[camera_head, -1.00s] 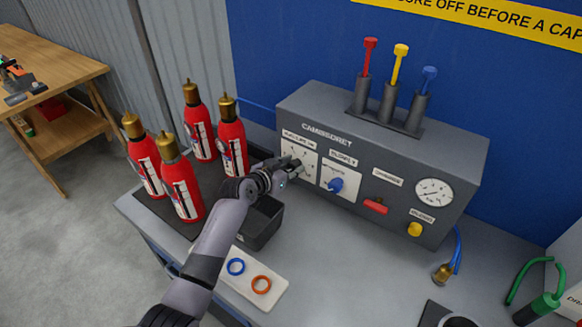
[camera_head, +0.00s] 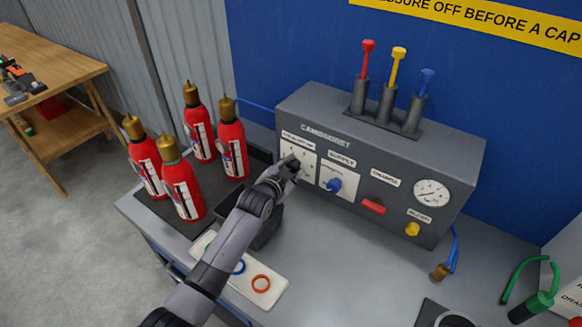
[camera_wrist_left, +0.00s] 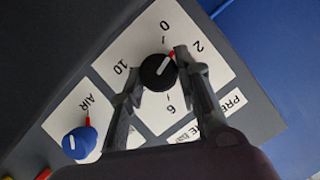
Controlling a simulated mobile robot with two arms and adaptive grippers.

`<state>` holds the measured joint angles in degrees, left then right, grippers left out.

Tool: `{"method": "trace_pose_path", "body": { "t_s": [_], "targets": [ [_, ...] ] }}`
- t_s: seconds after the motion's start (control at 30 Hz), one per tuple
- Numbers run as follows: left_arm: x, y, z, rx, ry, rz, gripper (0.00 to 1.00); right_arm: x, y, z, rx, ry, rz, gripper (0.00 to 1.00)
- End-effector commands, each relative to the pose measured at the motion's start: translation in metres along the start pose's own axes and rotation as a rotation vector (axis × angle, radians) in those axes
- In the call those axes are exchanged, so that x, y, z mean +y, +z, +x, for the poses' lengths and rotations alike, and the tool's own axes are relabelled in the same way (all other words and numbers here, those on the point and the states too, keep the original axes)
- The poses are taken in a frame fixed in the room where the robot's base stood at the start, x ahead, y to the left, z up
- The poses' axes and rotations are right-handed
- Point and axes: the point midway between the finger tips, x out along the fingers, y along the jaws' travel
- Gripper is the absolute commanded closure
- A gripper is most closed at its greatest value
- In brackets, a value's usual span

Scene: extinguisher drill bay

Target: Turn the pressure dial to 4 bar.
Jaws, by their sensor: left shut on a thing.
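The pressure dial is a black round knob (camera_wrist_left: 158,72) with a white line and a red tip, on a white plate (camera_wrist_left: 140,45) marked 0, 2, 6 and 10. In the left wrist view the red tip points up and right, between the 0 and the 2. The 4 mark is not visible; a finger covers part of the plate. My left gripper (camera_wrist_left: 160,80) is shut on the knob, one finger on each side. In the head view the left gripper (camera_head: 292,166) is at the panel's left plate (camera_head: 303,148) and hides most of the knob.
A blue supply knob (camera_head: 334,185), a red handle (camera_head: 373,206), a gauge (camera_head: 432,192) and a yellow button (camera_head: 412,229) are on the same panel. Several red extinguishers (camera_head: 182,190) stand left of my arm. A black bin (camera_head: 268,232) lies under my forearm.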

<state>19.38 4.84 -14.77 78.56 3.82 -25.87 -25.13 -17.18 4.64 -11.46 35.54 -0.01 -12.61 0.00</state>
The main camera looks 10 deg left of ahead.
Motion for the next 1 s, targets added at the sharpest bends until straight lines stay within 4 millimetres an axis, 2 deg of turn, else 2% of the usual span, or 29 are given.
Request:
{"method": "trace_pose_path", "body": {
  "t_s": [0.3, 0.77, 0.8, 1.0],
  "targets": [
    [0.0015, 0.0002, 0.0002, 0.000, -0.039, 0.094, 0.97, 0.0009, 0.0001, 0.0010, 0.000, 0.001, 0.000, 1.00],
    [0.0014, 0.0003, 0.0001, 0.000, -0.044, 0.106, 0.97, 0.0007, 0.0001, 0.0011, 0.000, 0.001, 0.000, 1.00],
    [0.0014, 0.0003, 0.0001, 0.000, -0.044, 0.105, 0.67, 0.0006, 0.0001, 0.0011, 0.000, 0.001, 0.000, 1.00],
    [0.0014, 0.0002, 0.0001, 0.000, -0.043, 0.105, 0.54, 0.0004, 0.0001, 0.0011, 0.000, 0.001, 0.000, 1.00]
  ]
}}
